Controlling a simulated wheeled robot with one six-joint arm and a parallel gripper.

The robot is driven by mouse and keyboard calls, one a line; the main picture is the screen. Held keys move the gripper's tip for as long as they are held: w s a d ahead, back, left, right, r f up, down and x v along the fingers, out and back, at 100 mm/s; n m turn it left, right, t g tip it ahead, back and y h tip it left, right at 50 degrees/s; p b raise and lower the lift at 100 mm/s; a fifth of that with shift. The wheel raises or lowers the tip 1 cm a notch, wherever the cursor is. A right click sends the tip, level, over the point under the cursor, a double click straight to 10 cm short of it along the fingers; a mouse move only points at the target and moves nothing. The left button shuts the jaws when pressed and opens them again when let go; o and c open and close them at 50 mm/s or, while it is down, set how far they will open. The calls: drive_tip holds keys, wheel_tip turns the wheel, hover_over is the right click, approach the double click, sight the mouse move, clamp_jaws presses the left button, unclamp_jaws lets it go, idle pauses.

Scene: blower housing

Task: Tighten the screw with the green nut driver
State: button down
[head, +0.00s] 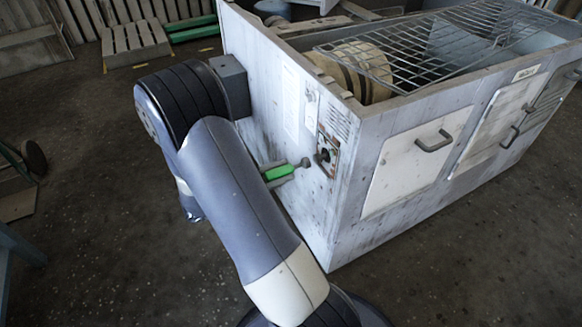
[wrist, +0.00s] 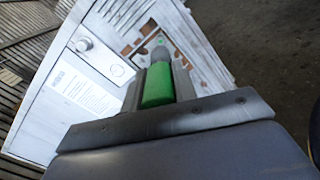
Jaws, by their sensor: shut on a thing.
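The green nut driver (head: 279,172) is in my gripper, with its grey socket end pointing at the side panel of the blower housing (head: 290,215). In the wrist view the green handle (wrist: 158,88) sits between the two fingers of my gripper (wrist: 158,82), which is shut on it. The grey socket end lies close to a plate with dark fittings (head: 326,152) on the panel. In the head view the tip appears just left of that plate. The screw cannot be made out clearly, and I cannot tell whether the driver touches it. My arm hides part of the gripper in the head view.
The housing's open top holds a wire rack (head: 430,50) and a tan drum (head: 350,68). Its front has panels with dark handles (head: 434,141). A grey box (head: 232,86) is by the housing's left edge, near my arm. Wooden pallets (head: 135,42) lie behind. The floor at left is mostly clear.

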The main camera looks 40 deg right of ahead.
drive_tip(key=shift+v, duration=2.7)
